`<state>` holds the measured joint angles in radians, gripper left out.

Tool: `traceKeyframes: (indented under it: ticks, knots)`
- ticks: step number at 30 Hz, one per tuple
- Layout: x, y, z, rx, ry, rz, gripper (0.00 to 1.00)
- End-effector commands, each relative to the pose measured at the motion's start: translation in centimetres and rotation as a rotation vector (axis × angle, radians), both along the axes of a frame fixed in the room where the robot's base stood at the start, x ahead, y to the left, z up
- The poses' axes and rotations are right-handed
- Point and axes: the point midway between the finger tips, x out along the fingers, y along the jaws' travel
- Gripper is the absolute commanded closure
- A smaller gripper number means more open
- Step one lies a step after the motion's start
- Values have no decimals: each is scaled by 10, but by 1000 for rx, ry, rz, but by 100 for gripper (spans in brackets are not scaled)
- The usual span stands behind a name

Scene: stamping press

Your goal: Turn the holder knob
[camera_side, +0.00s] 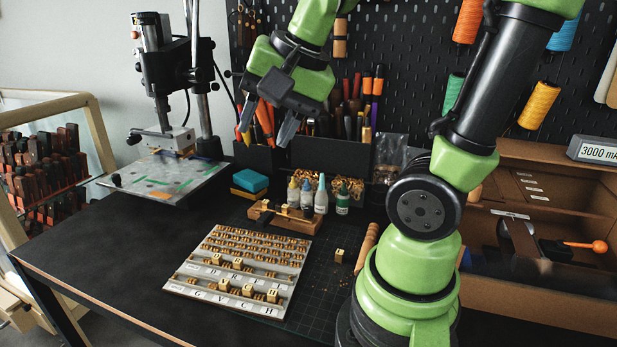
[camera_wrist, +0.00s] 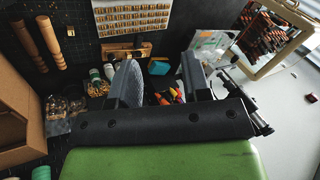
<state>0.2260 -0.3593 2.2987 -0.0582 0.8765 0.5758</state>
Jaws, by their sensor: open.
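A small wooden holder (camera_side: 284,216) with metal parts on top lies on the black bench, just behind the letter tray. It also shows in the wrist view (camera_wrist: 126,52), beyond the fingertips. A small rounded part near its left end in the side view may be the knob, but it is too small to be sure. My gripper (camera_side: 268,122) hangs in the air above and behind the holder, apart from it. Its two grey fingers are spread with nothing between them, as the wrist view also shows (camera_wrist: 160,66).
A white tray (camera_side: 186,282) of brass letters lies in front of the holder. Small bottles (camera_side: 307,196) and pen bins (camera_side: 332,157) stand behind it. The stamping press (camera_side: 168,70) is at the back left. A lone brass cube (camera_side: 339,255) and a wooden handle (camera_side: 367,247) lie to the right.

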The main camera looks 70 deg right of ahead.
Motion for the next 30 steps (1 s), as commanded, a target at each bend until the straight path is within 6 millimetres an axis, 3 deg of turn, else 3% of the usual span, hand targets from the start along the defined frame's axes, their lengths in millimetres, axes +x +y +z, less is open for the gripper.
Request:
traceKeyframes:
  ticks: [3,7,12,15,21,30]
  knots:
    - [26,-43,-20,120,105,-394,56]
    - [43,-93,-51,239,188,-834,56]
    - [43,-157,-104,363,269,-1391,56]
    - [36,-185,-133,412,295,-1653,56]
    - [23,-211,-166,456,315,-1936,56]
    - [21,-213,-192,460,321,-1971,56]
